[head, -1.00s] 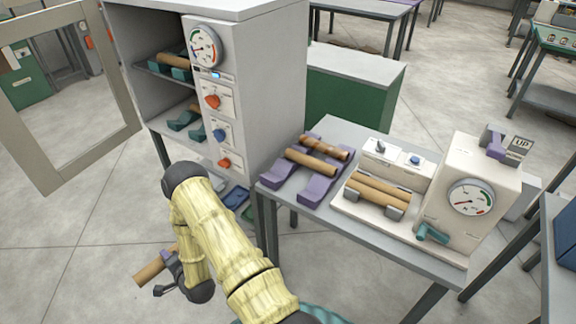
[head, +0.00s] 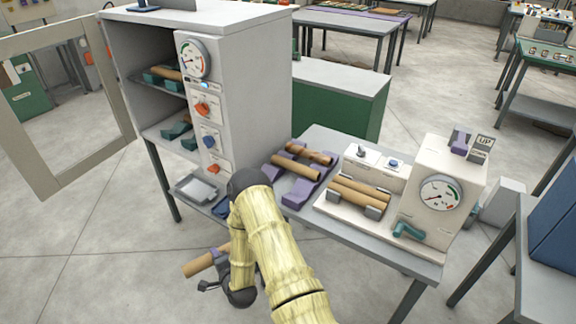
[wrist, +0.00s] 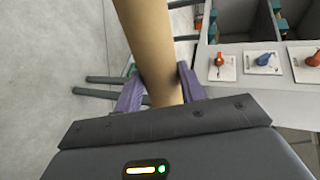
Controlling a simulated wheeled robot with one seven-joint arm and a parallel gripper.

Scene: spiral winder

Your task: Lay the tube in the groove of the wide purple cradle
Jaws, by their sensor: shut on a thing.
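My gripper (head: 222,264) is shut on a brown tube (head: 198,265), low in front of the cabinet and left of the table. In the wrist view the tube (wrist: 150,40) runs between my two purple fingers (wrist: 159,88). The wide purple cradle (head: 299,194) is on the left part of the grey table, with two long purple supports. Two other brown tubes (head: 296,167) lie across it, the farther one with darker patches. My arm hides part of the cradle's left support. The held tube is apart from the cradle.
A cabinet (head: 255,85) with an open door (head: 65,110) stands left of the table; teal cradles and a tube are on its shelves. A cream machine (head: 345,207) holding two tubes fills the table's right side. Another table (head: 500,270) is at the right.

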